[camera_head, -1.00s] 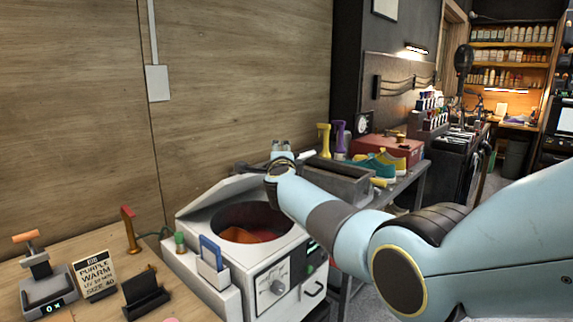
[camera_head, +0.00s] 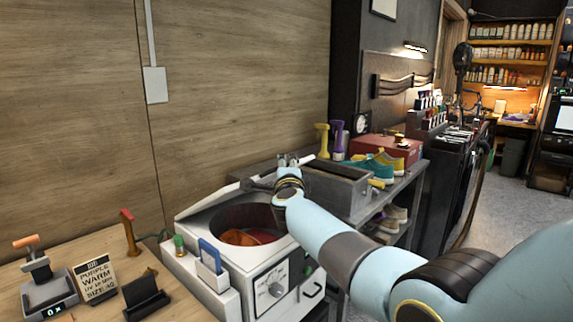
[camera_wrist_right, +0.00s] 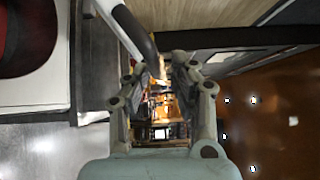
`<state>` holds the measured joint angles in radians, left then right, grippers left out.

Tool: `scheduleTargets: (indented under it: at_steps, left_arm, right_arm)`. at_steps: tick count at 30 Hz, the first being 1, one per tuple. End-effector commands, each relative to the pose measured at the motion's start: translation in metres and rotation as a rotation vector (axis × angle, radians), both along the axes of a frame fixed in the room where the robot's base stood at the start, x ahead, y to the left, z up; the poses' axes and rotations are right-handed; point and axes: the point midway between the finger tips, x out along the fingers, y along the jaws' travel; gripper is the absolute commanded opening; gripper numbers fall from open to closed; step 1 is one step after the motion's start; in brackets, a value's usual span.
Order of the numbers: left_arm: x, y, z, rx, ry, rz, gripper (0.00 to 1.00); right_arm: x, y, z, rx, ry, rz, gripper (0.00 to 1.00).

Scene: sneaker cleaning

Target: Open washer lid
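The white washer (camera_head: 262,262) stands at the right end of the wooden bench, with a dial on its front. Its lid (camera_head: 205,197) is raised at a tilt along the back left, and the round drum opening is uncovered, with orange-red contents (camera_head: 248,237) inside. My right gripper (camera_head: 288,160) is above the washer's far right side, beyond the opening. In the right wrist view my right gripper (camera_wrist_right: 158,82) has its fingers apart. A dark curved bar (camera_wrist_right: 133,30), probably the lid's handle, reaches toward the gap; contact is unclear. My left gripper is out of view.
A grey bin (camera_head: 335,187) stands close behind my right gripper. Green and yellow sneakers (camera_head: 380,167) and a red box (camera_head: 388,149) are farther along the shelf.

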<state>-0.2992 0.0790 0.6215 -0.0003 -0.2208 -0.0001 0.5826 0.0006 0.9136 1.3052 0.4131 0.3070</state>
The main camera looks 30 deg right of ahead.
Motion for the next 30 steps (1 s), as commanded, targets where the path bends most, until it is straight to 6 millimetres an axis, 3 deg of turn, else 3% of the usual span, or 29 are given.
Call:
scheduleTargets:
  at_steps: [12,30]
  left_arm:
    - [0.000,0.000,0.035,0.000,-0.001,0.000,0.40]
    - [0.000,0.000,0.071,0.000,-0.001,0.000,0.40]
  right_arm:
    - [-0.029,0.014,0.011,0.002,0.001,0.002,0.20]
    - [-0.069,0.032,0.021,0.002,0.002,0.001,0.20]
